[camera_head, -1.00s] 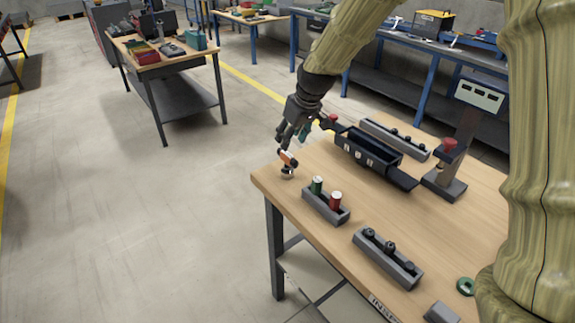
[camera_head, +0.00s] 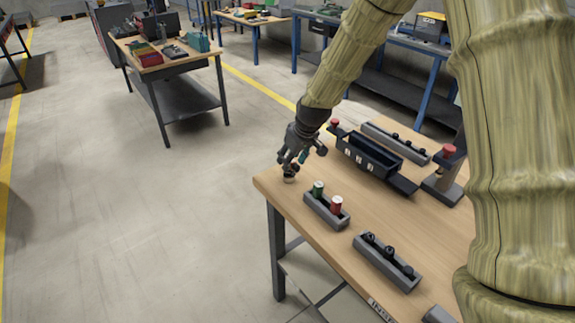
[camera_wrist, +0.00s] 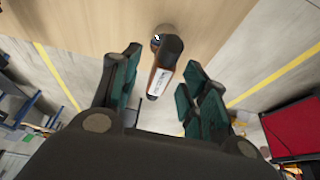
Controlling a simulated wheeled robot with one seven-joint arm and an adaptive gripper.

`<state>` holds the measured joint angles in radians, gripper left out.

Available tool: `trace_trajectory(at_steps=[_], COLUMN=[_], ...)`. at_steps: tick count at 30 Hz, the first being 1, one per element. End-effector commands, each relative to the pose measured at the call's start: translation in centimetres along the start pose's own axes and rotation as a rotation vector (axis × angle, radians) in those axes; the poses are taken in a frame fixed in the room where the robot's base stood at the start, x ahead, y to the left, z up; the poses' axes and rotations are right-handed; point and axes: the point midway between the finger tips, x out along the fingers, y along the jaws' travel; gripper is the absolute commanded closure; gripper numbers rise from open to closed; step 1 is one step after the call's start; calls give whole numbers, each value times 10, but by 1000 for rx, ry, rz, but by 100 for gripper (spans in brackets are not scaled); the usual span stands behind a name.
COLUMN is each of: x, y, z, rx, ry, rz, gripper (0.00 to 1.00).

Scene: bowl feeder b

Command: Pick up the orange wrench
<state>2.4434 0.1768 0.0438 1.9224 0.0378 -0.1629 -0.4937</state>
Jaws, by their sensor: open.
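On the wooden table (camera_head: 330,250) stand a grey holder with a green and a red cylinder (camera_head: 327,208), a grey holder with black parts (camera_head: 387,262), a dark open bin (camera_head: 370,153) and a red-button post (camera_head: 446,172). The table's left edge is close to my gripper.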

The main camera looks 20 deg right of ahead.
Motion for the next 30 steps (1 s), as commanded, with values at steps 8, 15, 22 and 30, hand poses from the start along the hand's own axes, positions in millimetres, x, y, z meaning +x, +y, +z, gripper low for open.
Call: trace_trajectory(at_steps=[8, 15, 22, 30], x=[23, 28, 28, 28], y=[-2, -2, -2, -2], z=[2, 1, 1, 1], rx=[-1, -1, -1, -1], ry=[-1, 1, 1, 1], rz=[-1, 0, -1, 0], gripper=[55, 55, 75, 100])
